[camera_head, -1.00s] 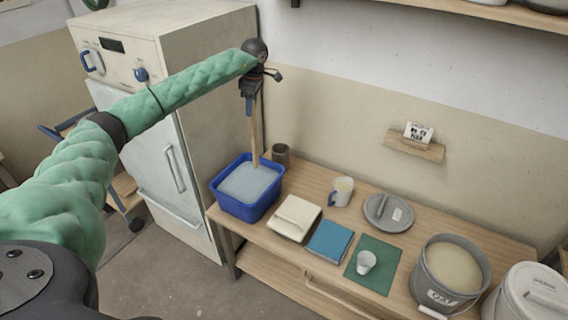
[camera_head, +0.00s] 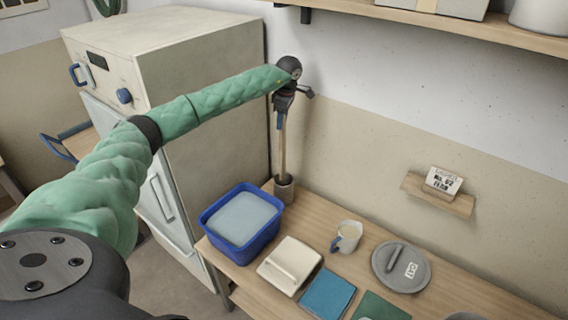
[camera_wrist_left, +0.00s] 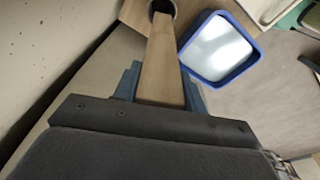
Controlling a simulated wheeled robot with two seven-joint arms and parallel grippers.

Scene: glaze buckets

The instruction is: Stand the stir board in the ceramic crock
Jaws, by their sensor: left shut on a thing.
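The stir board (camera_head: 282,148) is a long, narrow wooden slat, held upright. My left gripper (camera_head: 281,117) is shut on its upper part, high above the bench. The ceramic crock (camera_head: 285,190) is a small brown-grey cylinder at the bench's back left corner. The board's lower end meets the crock's mouth in the head view. In the left wrist view, the board (camera_wrist_left: 162,65) runs from my gripper (camera_wrist_left: 160,88) to the dark opening of the crock (camera_wrist_left: 164,5). How deep the end sits inside is hidden. My right gripper is not in view.
A blue tub (camera_head: 240,245) of pale liquid stands just left of the crock. A tall kiln-like cabinet (camera_head: 205,110) stands left; a shelf (camera_head: 450,22) hangs above.

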